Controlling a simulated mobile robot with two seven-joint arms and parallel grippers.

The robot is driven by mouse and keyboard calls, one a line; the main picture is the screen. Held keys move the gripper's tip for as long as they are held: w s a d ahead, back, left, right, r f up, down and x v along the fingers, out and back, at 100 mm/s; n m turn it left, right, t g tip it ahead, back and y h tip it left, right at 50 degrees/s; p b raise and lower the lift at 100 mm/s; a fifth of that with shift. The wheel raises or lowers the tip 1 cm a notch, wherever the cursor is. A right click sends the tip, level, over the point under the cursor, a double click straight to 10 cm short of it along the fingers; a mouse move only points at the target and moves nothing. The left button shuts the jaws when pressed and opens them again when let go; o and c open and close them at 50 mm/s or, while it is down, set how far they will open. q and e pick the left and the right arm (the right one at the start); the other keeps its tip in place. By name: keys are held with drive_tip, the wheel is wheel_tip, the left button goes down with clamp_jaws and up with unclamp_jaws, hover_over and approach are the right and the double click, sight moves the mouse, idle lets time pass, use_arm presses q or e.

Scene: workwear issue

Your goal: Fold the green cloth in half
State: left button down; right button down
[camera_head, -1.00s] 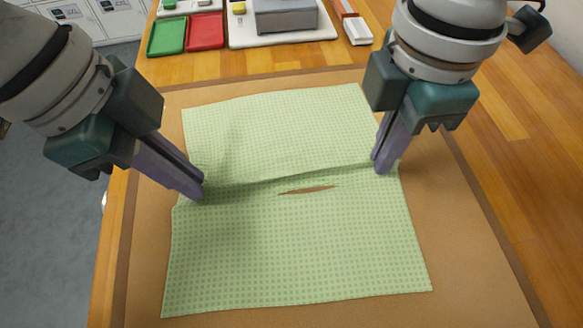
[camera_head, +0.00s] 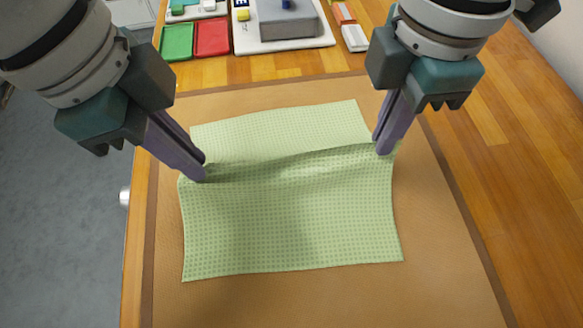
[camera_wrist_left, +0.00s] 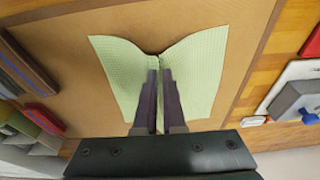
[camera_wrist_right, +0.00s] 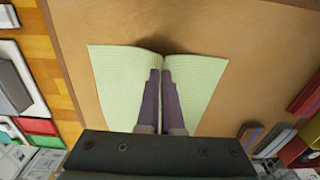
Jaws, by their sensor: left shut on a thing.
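The green checked cloth (camera_head: 290,222) lies on a brown mat, with a raised ridge running across it between my two grippers. Its far part lies flat beyond the ridge, and its near part slopes down toward the near side. My left gripper (camera_head: 200,175) is shut on the cloth's left edge at the ridge. My right gripper (camera_head: 384,150) is shut on the right edge at the ridge. In the left wrist view the cloth (camera_wrist_left: 200,65) is pinched between the fingertips and spreads on both sides. The right wrist view shows the cloth (camera_wrist_right: 200,78) pinched likewise.
The brown mat (camera_head: 300,300) has free room around the cloth, on a wooden table (camera_head: 500,175). A green tray (camera_head: 177,42), a red tray (camera_head: 212,38) and a white board with a grey block (camera_head: 285,25) stand at the back.

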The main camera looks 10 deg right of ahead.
use_arm(q)
wheel_tip(320, 180, up, 13)
drive_tip(key=y+p, duration=0.2)
drive_tip(key=p, duration=1)
drive_tip(key=shift+d+y, duration=0.3)
